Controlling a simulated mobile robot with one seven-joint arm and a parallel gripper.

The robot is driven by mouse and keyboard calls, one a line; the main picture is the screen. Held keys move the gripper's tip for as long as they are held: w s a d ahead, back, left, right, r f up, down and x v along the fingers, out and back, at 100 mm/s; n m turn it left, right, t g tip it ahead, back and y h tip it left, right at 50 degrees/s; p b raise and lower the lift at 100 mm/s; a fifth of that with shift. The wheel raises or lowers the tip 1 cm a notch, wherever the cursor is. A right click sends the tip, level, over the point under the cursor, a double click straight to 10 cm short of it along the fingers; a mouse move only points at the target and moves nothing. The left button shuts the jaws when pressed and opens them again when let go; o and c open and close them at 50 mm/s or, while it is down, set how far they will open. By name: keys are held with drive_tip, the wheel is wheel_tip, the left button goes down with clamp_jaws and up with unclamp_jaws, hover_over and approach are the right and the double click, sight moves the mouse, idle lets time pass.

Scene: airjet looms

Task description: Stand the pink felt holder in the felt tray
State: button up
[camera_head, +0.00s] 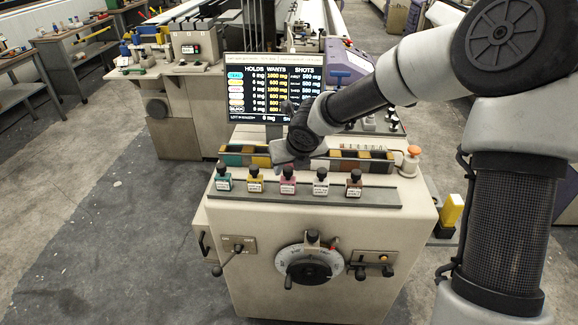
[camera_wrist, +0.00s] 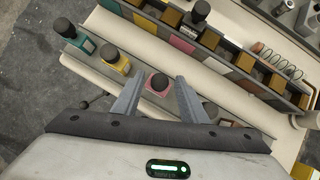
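The pink holder (camera_head: 288,186) is a small bottle shape with a dark cap and white label, upright in the row on the console's front ledge. In the wrist view the pink holder (camera_wrist: 158,86) shows between the two fingers. My gripper (camera_wrist: 160,80) is open, with nothing held; whether the fingers are level with the holder is unclear. The felt tray (camera_head: 345,165) is a long divided rack behind the row. In the wrist view the tray (camera_wrist: 218,66) has coloured front panels, one pink, and a dark-capped holder (camera_wrist: 190,22) stands in it. My arm hides part of the tray.
Teal (camera_head: 223,178) and yellow (camera_head: 254,179) holders stand left of the pink one; white (camera_head: 321,181) and brown (camera_head: 354,183) stand right. An orange-topped button (camera_head: 413,153) is at the tray's right end. A screen (camera_head: 270,88) rises behind. Dial and levers are on the front.

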drive_tip(key=p+v, duration=0.6)
drive_tip(key=v, duration=0.6)
